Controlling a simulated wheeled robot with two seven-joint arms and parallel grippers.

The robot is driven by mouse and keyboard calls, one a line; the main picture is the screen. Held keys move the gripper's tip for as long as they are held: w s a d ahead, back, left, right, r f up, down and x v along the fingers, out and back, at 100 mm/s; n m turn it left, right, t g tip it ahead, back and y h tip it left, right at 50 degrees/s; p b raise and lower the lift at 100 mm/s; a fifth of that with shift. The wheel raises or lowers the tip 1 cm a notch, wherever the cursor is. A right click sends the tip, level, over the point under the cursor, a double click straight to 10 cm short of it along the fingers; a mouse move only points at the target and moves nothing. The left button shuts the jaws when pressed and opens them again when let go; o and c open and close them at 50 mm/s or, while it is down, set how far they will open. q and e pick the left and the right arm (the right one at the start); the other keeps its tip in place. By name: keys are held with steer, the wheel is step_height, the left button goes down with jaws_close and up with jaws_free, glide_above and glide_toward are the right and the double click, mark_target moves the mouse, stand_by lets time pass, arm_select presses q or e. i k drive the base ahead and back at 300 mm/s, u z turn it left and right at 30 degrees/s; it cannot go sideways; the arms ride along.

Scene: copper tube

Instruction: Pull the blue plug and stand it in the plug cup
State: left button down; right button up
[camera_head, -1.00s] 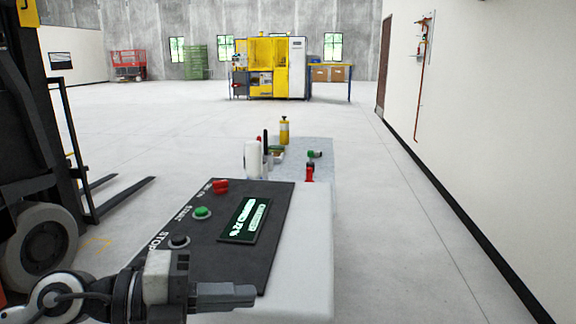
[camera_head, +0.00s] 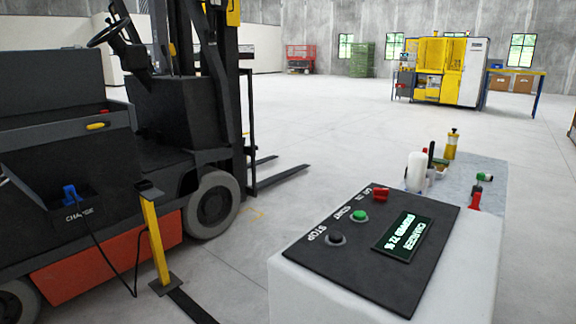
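The blue plug (camera_head: 70,194) sits in the charge socket on the forklift's side, above the word CHARGE. A black cable hangs from it in a loop toward the floor. A yellow post (camera_head: 155,240) stands on the floor just right of the plug, with a dark holder (camera_head: 147,191) on top. This holder may be the plug cup; I cannot see inside it. Neither of my grippers shows in the view now.
The forklift (camera_head: 95,150) fills the left side. The charger box (camera_head: 380,240), with STOP and START buttons and a lit screen, stands front right. A grey table (camera_head: 480,175) with bottles and small tools is behind it. Open floor lies between forklift and charger.

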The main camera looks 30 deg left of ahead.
mark_target(67, 190)
steer(key=u, duration=2.35)
